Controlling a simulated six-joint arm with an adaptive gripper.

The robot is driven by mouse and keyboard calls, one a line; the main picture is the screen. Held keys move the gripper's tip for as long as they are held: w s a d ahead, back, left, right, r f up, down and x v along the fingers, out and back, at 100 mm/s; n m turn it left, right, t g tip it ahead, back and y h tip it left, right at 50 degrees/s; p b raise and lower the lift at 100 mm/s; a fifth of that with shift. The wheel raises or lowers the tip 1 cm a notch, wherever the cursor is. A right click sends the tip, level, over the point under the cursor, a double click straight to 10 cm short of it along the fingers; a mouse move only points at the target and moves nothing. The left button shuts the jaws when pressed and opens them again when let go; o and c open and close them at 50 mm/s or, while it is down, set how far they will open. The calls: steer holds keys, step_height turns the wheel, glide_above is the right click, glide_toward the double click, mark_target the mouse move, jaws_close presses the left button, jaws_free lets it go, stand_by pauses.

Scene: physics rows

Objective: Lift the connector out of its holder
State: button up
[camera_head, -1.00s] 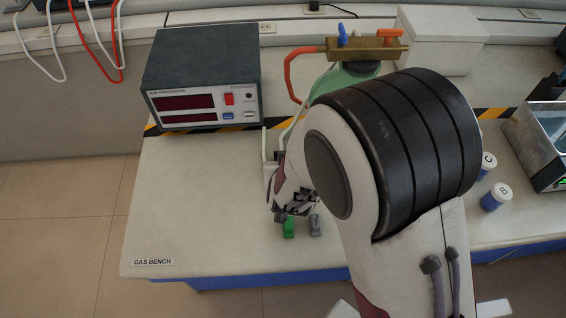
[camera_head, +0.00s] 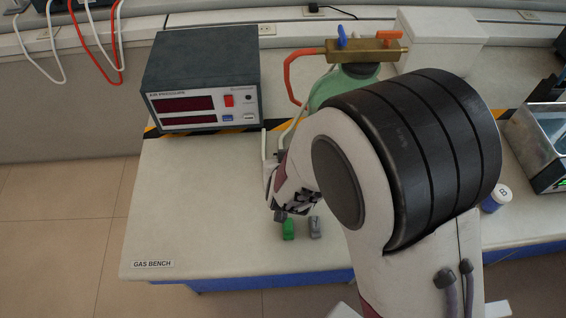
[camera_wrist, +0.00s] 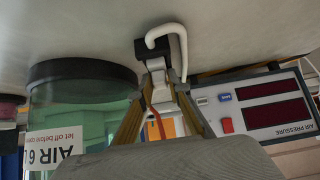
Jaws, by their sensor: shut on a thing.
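My gripper (camera_wrist: 160,98) shows in the wrist view with its two tan fingers shut on a white connector (camera_wrist: 157,66). A white hose (camera_wrist: 166,33) curves round beside the connector. A dark block (camera_wrist: 141,49), which looks like the holder, is at the connector's far end; I cannot tell whether the connector is still seated in it. In the head view my gripper (camera_head: 284,207) is low over the bench, left of my arm. The fingertips and connector are too small and partly hidden there.
A green clip (camera_head: 289,229) and a grey clip (camera_head: 315,227) lie just in front of my gripper. The air pressure meter (camera_head: 200,80) stands behind left, and a green bottle (camera_head: 325,88) with a brass valve (camera_head: 375,51) behind. The bench's left front (camera_head: 190,220) is clear.

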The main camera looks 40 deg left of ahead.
step_height(320, 180, up, 16)
steer(key=shift+r, duration=0.2)
stand_by(1.2)
steer(key=shift+r, duration=0.1)
